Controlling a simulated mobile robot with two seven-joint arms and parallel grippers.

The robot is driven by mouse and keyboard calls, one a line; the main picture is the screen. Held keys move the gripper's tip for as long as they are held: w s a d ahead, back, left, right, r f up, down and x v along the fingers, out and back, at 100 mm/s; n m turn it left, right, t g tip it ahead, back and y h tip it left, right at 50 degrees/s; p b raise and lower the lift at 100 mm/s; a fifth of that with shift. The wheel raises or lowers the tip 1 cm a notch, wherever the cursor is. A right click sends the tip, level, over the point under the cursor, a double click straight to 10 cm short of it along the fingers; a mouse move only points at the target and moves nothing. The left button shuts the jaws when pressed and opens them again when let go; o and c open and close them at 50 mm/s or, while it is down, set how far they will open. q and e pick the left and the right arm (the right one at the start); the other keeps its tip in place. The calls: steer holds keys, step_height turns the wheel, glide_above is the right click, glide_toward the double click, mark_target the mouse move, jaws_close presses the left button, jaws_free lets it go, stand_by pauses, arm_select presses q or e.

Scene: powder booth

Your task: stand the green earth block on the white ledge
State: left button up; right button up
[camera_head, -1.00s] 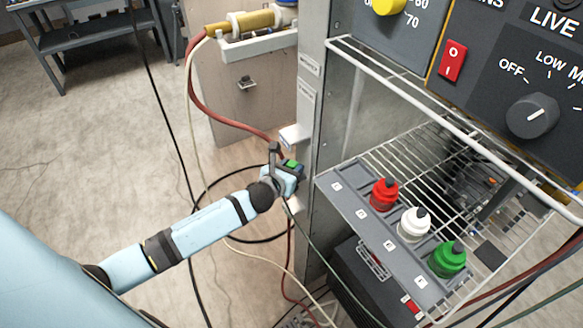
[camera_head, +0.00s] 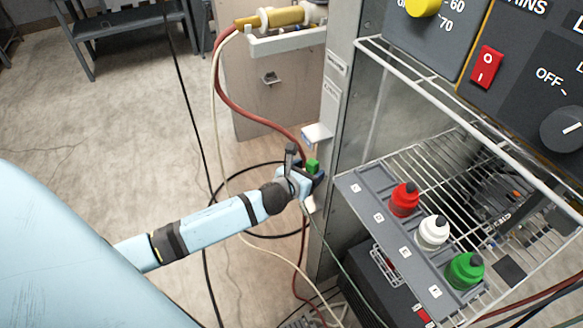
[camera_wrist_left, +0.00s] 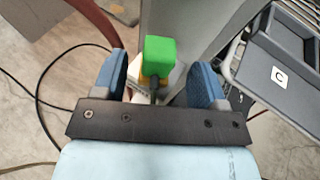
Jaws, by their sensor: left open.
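The green earth block (camera_head: 312,166) is a small bright green block with a yellow lower part. In the left wrist view the block (camera_wrist_left: 160,55) stands upright between my two blue fingers, with a gap on each side. My left gripper (camera_head: 305,177) is open around it, next to the grey post. A white ledge (camera_head: 317,133) juts from the post just above and behind the gripper. A white surface (camera_wrist_left: 177,78) shows behind and below the block in the left wrist view. The block's underside is hidden, so I cannot tell its contact there. My right gripper is out of view.
To the right, a wire shelf (camera_head: 510,185) has a grey lettered rack (camera_head: 365,205) holding red (camera_head: 404,200), white (camera_head: 432,232) and green (camera_head: 465,270) bottles. Red and black hoses hang around the gripper. Open floor lies to the left.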

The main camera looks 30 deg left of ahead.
arm_select(q)
steer(key=v, duration=1.1)
steer(key=shift+s+a, duration=0.25)
steer(key=shift+s, duration=0.05)
